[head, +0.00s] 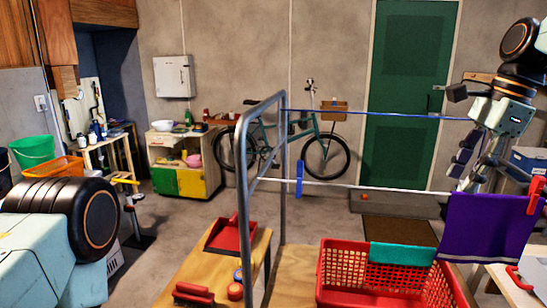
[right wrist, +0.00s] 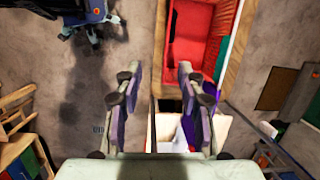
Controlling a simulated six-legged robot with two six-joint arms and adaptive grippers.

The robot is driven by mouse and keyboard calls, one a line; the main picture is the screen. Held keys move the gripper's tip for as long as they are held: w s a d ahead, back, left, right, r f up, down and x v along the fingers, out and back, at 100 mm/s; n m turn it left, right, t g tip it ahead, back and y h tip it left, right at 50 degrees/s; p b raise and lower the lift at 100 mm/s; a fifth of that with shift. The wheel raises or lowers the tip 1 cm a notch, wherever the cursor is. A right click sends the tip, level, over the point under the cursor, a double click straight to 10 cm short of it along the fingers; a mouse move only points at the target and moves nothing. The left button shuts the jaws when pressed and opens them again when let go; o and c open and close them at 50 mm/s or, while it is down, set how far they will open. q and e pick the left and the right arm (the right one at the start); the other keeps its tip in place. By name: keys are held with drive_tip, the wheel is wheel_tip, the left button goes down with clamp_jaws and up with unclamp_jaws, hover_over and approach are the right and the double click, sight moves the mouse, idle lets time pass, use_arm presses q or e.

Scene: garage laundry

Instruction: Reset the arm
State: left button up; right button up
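My right gripper (head: 468,162) is raised at the right of the head view, in front of the wall and beside the green door. In the right wrist view its two fingers (right wrist: 160,95) stand wide apart with nothing between them. It hangs above and near the purple cloth (head: 485,225), apparently without touching it. My left arm shows at the lower left of the head view, but its gripper is out of view.
A grey metal rack (head: 243,190) with a blue and a white line stands ahead. A red basket (head: 345,260) with a teal cloth (head: 400,254) over its rim sits below on wood. A red dustpan (head: 230,236) lies on the left bench.

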drive_tip(key=w+a+f+n+t+b, duration=0.1)
drive_tip(key=w+a+f+n+t, duration=0.1)
drive_tip(key=w+f+n+t, duration=0.45)
drive_tip(key=s+a+f+n+h+b, duration=0.1)
drive_tip(key=s+a+f+n+b, duration=0.15)
drive_tip(key=f, duration=0.75)
drive_tip(key=s+a+f+n+b, duration=0.1)
drive_tip(key=a+f+n+b, duration=0.15)
drive_tip(key=f, duration=0.85)
drive_tip(key=s+a+f+n+h+b, duration=0.1)
drive_tip(key=f+n+b, duration=0.2)
drive_tip(key=f, duration=0.7)
use_arm(q)
wheel_tip(320, 180, down, 24)
drive_tip(key=b, duration=1.5)
drive_tip(key=shift+w, duration=0.25)
use_arm(e)
drive_tip(key=s+a+f+n+g, duration=0.1)
drive_tip(key=s+f+n+g, duration=0.1)
drive_tip(key=s+f, duration=1.4)
drive_tip(key=s+a+f+n+g, duration=0.2)
drive_tip(key=s+f+g, duration=0.3)
drive_tip(key=s+f, duration=1.2)
drive_tip(key=s, duration=0.3)
drive_tip(key=shift+a+h, duration=0.3)
use_arm(q)
drive_tip(key=shift+s+a, duration=0.15)
use_arm(e)
drive_tip(key=shift+s+n+g, duration=0.2)
drive_tip(key=shift+n+g, duration=0.05)
